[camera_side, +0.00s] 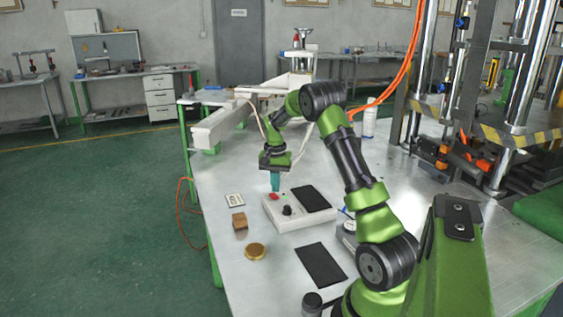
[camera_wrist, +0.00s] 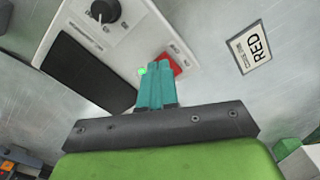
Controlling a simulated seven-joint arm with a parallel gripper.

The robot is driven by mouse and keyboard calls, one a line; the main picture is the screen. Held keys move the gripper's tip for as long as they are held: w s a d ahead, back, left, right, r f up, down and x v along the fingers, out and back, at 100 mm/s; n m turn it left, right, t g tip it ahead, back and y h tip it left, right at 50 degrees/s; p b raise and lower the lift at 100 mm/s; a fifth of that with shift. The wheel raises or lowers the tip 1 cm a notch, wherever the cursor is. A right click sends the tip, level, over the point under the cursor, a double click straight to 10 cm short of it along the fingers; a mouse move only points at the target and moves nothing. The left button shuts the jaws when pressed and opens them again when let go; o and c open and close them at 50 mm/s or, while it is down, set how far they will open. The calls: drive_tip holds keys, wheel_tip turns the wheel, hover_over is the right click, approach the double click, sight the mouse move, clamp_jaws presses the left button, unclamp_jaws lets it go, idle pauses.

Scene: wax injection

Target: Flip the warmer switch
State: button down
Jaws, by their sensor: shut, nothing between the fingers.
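The warmer (camera_side: 297,213) is a white box with a black plate (camera_side: 312,198) on top and a black knob (camera_side: 287,210). It also shows in the wrist view (camera_wrist: 122,32), with its knob (camera_wrist: 104,10) at the top. Its red switch (camera_side: 275,197) sits near a corner, and in the wrist view the switch (camera_wrist: 170,64) shows just beyond the fingertips. A small green light (camera_wrist: 143,71) glows beside it. My gripper (camera_side: 275,189), with teal fingers, points down at the switch and is shut and empty. In the wrist view the fingertips (camera_wrist: 163,70) partly cover the switch; I cannot tell whether they touch it.
A card marked RED (camera_wrist: 252,49) lies beside the warmer. A brown block (camera_side: 239,221), a round gold tin (camera_side: 255,251) and a black mat (camera_side: 320,264) lie on the metal table (camera_side: 215,180). A press (camera_side: 480,140) stands at the right. The table's left front is mostly clear.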

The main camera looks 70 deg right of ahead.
drive_tip(key=shift+f, duration=1.35)
idle(0.9)
drive_tip(key=shift+r, duration=3.55)
drive_tip(key=shift+s+a+f+n, duration=0.15)
drive_tip(key=shift+s+a+f, duration=0.1)
drive_tip(key=shift+a, duration=0.2)
drive_tip(key=shift+s+a+f+n, duration=0.15)
drive_tip(key=shift+s+a+f, duration=0.1)
drive_tip(key=shift+a, duration=0.15)
drive_tip(key=s+a+r+n+t, duration=0.2)
drive_tip(key=s+a+r+n, duration=0.1)
drive_tip(key=a, duration=0.8)
drive_tip(key=s+a+r+n+t+y, duration=0.1)
drive_tip(key=s+a+r+n, duration=0.3)
drive_tip(key=a, duration=0.8)
drive_tip(key=s+a+r+n+t+y, duration=0.1)
drive_tip(key=s+a+r+n+t, duration=0.2)
drive_tip(key=a, duration=0.9)
wheel_tip(320, 180, up, 4)
drive_tip(key=shift+s+a+f+t, duration=0.1)
drive_tip(key=shift+s+a+t, duration=0.1)
drive_tip(key=shift+s+t, duration=0.7)
